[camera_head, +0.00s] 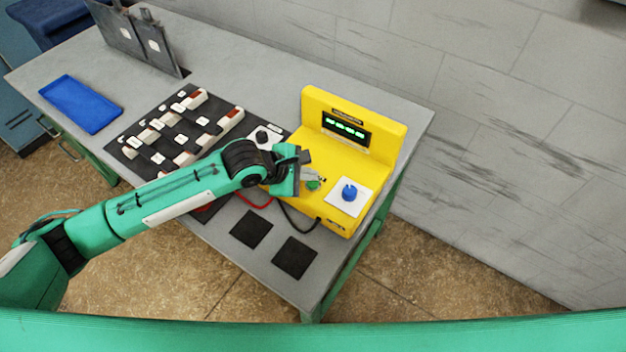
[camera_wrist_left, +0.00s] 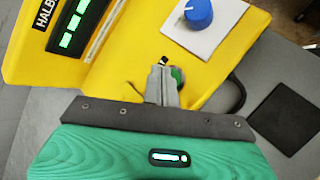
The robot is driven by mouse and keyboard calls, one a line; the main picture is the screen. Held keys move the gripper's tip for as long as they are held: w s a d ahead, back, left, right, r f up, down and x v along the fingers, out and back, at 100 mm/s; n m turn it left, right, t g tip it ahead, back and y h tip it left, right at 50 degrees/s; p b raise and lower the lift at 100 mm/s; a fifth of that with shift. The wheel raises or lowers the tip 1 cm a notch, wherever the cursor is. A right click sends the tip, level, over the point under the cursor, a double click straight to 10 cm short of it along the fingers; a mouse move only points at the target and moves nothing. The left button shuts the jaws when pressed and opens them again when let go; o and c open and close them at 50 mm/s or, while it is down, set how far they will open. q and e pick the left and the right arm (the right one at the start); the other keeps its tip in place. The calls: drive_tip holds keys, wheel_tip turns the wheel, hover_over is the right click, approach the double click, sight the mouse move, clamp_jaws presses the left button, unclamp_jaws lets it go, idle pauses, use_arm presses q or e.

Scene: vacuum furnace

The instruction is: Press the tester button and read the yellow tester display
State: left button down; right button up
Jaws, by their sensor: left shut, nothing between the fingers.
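The yellow tester (camera_head: 368,125) stands at the right end of the grey table. Its dark display (camera_head: 346,128) shows lit green characters, too small for me to read; part of it also shows in the left wrist view (camera_wrist_left: 80,25). A green button (camera_head: 313,184) sits on the tester's sloped front, partly hidden behind my fingers in the left wrist view (camera_wrist_left: 178,75). A blue knob (camera_head: 349,192) on a white plate is to its right. My left gripper (camera_head: 318,178) is shut and empty, its fingertips right by the green button. I cannot tell whether they touch it. My right gripper is not in view.
A black board (camera_head: 150,160) with several white and red blocks lies left of the tester. A blue tray (camera_head: 81,104) is at the far left. Two black squares (camera_head: 294,258) lie near the front edge. A red and a black cable run by the tester. A grey wall stands behind.

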sight(308, 184)
use_arm(q)
drive_tip(key=shift+f, duration=0.25)
drive_tip(key=shift+f+p, duration=0.35)
drive_tip(key=shift+f, duration=0.05)
idle(0.8)
drive_tip(key=shift+r+p, duration=0.8)
drive_tip(key=shift+p, duration=0.45)
wheel_tip(308, 184, up, 5)
drive_tip(key=p, duration=0.6)
drive_tip(key=shift+r, duration=0.1)
